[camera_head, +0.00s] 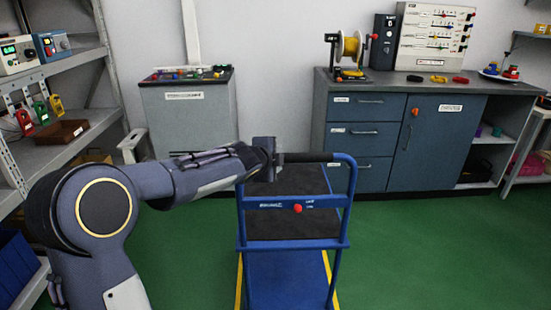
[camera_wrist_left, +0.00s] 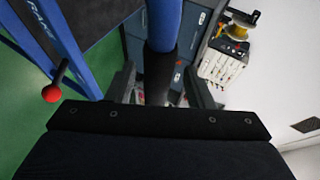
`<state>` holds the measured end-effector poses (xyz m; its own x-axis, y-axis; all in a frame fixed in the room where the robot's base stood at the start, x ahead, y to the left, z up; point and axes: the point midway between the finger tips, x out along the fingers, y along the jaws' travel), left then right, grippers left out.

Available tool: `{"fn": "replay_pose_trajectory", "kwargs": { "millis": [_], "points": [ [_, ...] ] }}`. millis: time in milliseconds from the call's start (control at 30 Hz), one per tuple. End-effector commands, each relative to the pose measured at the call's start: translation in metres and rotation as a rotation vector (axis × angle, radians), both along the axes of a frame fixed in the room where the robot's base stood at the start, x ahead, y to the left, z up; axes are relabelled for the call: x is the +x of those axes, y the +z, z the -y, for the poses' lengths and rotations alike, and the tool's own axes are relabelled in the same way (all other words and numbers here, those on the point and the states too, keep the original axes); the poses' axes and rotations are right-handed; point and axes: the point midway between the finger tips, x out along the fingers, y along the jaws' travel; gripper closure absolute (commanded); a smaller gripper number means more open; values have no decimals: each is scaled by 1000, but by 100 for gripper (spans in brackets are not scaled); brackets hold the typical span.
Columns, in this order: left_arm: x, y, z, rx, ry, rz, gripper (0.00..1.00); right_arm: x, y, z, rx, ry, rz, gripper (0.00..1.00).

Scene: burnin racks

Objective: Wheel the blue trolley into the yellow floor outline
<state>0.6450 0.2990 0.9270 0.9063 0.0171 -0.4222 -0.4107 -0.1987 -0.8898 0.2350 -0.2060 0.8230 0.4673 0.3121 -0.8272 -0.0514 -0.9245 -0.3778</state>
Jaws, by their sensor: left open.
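The blue trolley (camera_head: 290,243) stands upright in front of me, with dark shelf tops and a handle with a black grip (camera_head: 308,157) at the top. Strips of the yellow floor outline (camera_head: 239,283) show along the left and right of its lower deck; the rest is hidden. My left gripper (camera_head: 277,160) is at the left part of the handle. In the left wrist view, its open fingers (camera_wrist_left: 160,88) lie on either side of the black grip (camera_wrist_left: 157,75), not closed on it. My right gripper is out of view.
Blue-grey cabinets (camera_head: 365,110) with a cable reel (camera_head: 350,48) stand behind right, and a grey cabinet (camera_head: 188,120) behind left. A metal shelf rack (camera_head: 75,62) lines the left. Green floor (camera_head: 430,250) is clear to the right.

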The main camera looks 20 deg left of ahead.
Motion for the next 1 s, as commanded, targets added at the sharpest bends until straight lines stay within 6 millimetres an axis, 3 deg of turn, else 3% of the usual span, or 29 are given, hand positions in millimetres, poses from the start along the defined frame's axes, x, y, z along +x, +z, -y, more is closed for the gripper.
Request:
{"fn": "replay_pose_trajectory", "kwargs": {
  "millis": [367, 700, 1000],
  "points": [
    [-6, 4, 0, 0, 0, 3, 49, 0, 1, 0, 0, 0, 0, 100],
    [-55, 29, 1, -1, 0, 5, 49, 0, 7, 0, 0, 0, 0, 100],
    [-72, 34, 1, -2, 1, 1, 49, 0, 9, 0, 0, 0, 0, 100]
  ]
}}
